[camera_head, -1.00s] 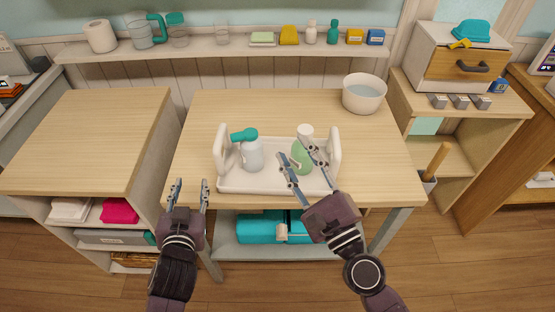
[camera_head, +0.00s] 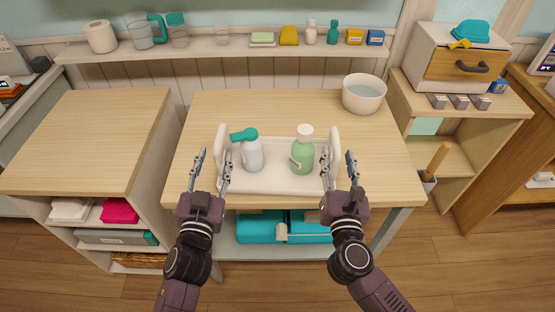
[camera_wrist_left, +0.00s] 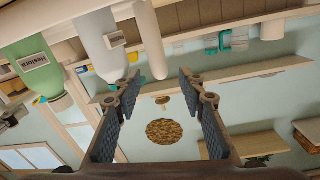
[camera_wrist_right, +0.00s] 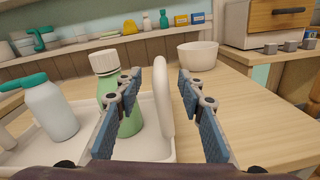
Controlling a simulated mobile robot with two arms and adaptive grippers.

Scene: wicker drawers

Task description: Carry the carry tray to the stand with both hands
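The white carry tray (camera_head: 270,182) lies on the wooden table. A white spray bottle with a teal top (camera_head: 251,154) and a green bottle with a white cap (camera_head: 302,156) stand upright in it. My left gripper (camera_head: 212,164) is open, with its fingers to either side of the tray's left upright handle (camera_wrist_left: 152,42). My right gripper (camera_head: 338,166) is open in front of the right upright handle, which shows between its fingers in the right wrist view (camera_wrist_right: 162,95). I cannot tell whether any finger touches a handle. Which furniture is the stand is unclear.
A low shelf unit (camera_head: 85,140) with a bare wooden top is at the left, beside the table (camera_head: 200,110). A white bowl (camera_head: 364,94) stands at the table's back right. A drawer box (camera_head: 460,66) sits on the right shelf unit. A wall shelf (camera_head: 230,48) runs behind.

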